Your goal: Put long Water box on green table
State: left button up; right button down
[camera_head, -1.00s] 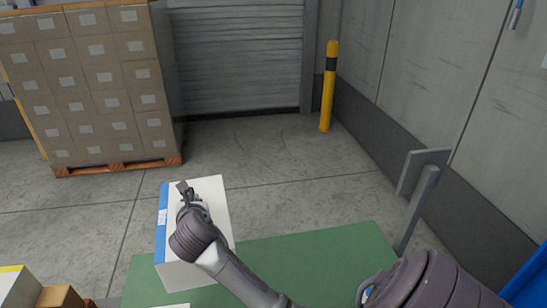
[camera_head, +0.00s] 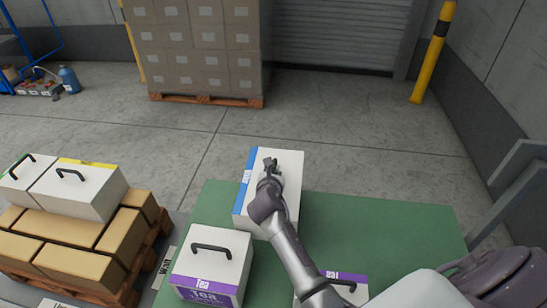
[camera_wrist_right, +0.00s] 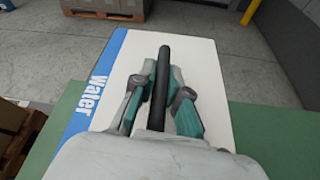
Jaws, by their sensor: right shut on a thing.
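The long Water box (camera_head: 288,165) is white with a blue band marked "Water" along its left side. In the head view it is at the far left part of the green table (camera_head: 390,225), and part of it overlaps the table's far edge. My right gripper (camera_head: 270,168) is over the box's top. In the right wrist view my right gripper (camera_wrist_right: 163,105) is shut on the box's black handle (camera_wrist_right: 164,60). I cannot tell whether the box's underside touches the table. My left gripper is not in view.
A white Tea box (camera_head: 212,257) with a purple band stands at the table's near left, and another purple-banded box (camera_head: 345,285) is partly hidden by my arm. A pallet at left holds brown cartons (camera_head: 60,238) and white boxes (camera_head: 85,190). The table's right part is clear.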

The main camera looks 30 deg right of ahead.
jog(key=shift+w+f+b, duration=0.1)
jog(key=shift+f+b, duration=0.2)
jog(key=shift+f, duration=1.2)
notch_tip(320, 180, down, 4)
jog(key=shift+r+b, duration=0.15)
jog(key=shift+b, duration=0.4)
jog(key=c, duration=1.5)
grip_release()
jog(key=shift+f, duration=0.3)
jog(key=o, duration=0.3)
jog(key=shift+s, duration=0.2)
jog(key=shift+r, duration=0.1)
